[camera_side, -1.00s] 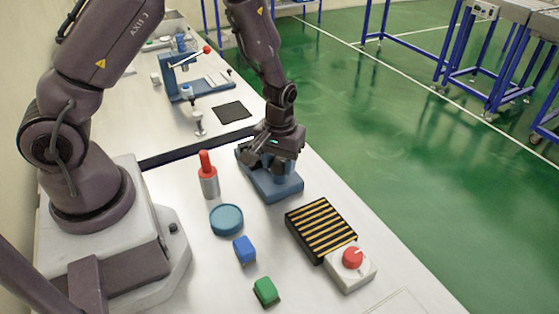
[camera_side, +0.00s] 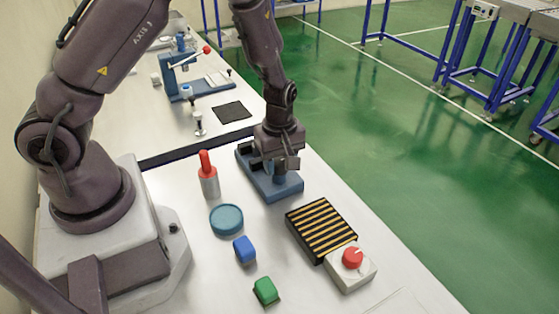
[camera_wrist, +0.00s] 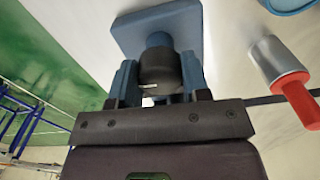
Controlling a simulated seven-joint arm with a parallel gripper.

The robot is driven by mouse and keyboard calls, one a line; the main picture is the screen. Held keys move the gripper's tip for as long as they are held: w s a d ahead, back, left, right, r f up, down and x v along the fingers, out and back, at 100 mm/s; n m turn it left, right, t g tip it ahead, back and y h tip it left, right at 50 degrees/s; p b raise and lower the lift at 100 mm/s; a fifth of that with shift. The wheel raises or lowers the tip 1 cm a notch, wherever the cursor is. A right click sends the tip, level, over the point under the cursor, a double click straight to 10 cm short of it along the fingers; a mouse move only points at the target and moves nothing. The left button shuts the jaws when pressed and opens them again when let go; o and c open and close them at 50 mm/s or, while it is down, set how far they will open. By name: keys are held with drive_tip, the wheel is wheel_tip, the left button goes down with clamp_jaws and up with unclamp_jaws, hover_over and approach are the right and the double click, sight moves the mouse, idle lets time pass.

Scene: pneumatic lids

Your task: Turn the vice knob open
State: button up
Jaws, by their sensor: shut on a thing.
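The blue vice (camera_side: 286,187) stands near the right edge of the white table in the side view. In the wrist view its blue base (camera_wrist: 180,22) lies beyond a dark round knob (camera_wrist: 158,70) with a small light mark. My gripper (camera_side: 272,163) points down over the vice. In the wrist view my gripper (camera_wrist: 160,84) has one blue finger on each side of the knob and is shut on it. The vice's jaws are mostly hidden behind my gripper in the side view.
A red-topped metal cylinder (camera_side: 208,178) stands left of the vice. A blue round dish (camera_side: 226,219), a blue block (camera_side: 244,249) and a green block (camera_side: 265,290) lie nearer. A black-and-yellow striped block (camera_side: 321,229) and a red-knobbed box (camera_side: 350,268) sit at the right.

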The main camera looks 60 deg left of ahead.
sight(279, 160)
drive_tip(key=shift+n, duration=0.5)
drive_tip(key=o, duration=0.9)
drive_tip(key=shift+o, duration=0.2)
drive_tip(key=shift+r, duration=0.1)
wheel_tip(279, 160, up, 13)
